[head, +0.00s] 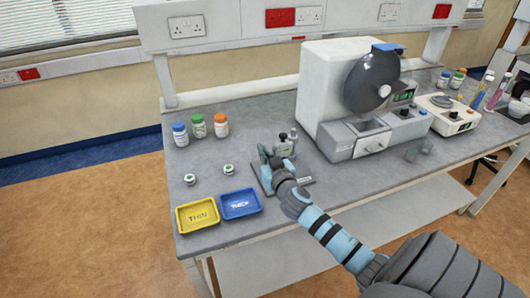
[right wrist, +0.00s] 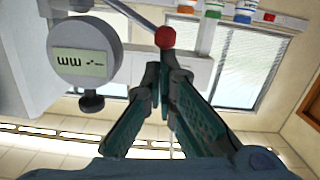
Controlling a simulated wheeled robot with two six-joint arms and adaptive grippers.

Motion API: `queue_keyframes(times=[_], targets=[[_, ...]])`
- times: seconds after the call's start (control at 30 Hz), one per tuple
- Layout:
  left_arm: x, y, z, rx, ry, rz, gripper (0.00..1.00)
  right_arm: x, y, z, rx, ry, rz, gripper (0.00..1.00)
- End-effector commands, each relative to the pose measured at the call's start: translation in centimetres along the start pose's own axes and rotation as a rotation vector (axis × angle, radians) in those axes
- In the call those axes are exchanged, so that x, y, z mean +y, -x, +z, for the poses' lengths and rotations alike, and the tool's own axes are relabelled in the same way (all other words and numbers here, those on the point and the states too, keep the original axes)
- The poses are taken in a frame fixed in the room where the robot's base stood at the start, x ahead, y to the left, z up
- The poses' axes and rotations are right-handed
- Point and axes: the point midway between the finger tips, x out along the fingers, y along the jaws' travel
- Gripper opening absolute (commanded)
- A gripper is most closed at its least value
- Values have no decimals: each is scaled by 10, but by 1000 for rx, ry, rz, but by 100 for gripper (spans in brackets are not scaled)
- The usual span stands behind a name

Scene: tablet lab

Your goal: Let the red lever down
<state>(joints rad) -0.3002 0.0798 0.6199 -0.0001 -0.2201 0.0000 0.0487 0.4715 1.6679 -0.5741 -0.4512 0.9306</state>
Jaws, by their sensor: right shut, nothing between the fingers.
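The red lever is a red ball knob (right wrist: 165,38) on a thin silver rod, at the top middle of the right wrist view. Its rod slants up to the left. Beside it is the gauge's round grey dial (right wrist: 85,50) with a small display showing inverted characters. My right gripper (right wrist: 165,64) is shut and empty, with its teal fingertips just short of the knob; I cannot tell whether they touch it. In the head view the right gripper (head: 267,163) is at the small gauge (head: 284,146) on the bench and hides the knob. My left gripper is not in view.
A yellow THIN tray (head: 198,228), a blue THICK tray (head: 240,215) and two small white vials lie left of the gauge. Three capped bottles (head: 198,127) stand behind. A large white machine (head: 325,85) stands close on the right. The bench (head: 200,157) is clear between them.

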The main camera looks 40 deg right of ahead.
Motion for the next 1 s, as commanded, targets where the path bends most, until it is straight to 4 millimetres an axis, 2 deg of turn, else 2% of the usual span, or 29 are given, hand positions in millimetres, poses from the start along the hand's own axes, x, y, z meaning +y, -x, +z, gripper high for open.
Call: queue_keyframes(times=[0.67,1.0], targets=[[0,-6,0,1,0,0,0,-7,-1,6,1,105,11,0],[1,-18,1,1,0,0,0,-19,-2,20,-1,292,29,0]])
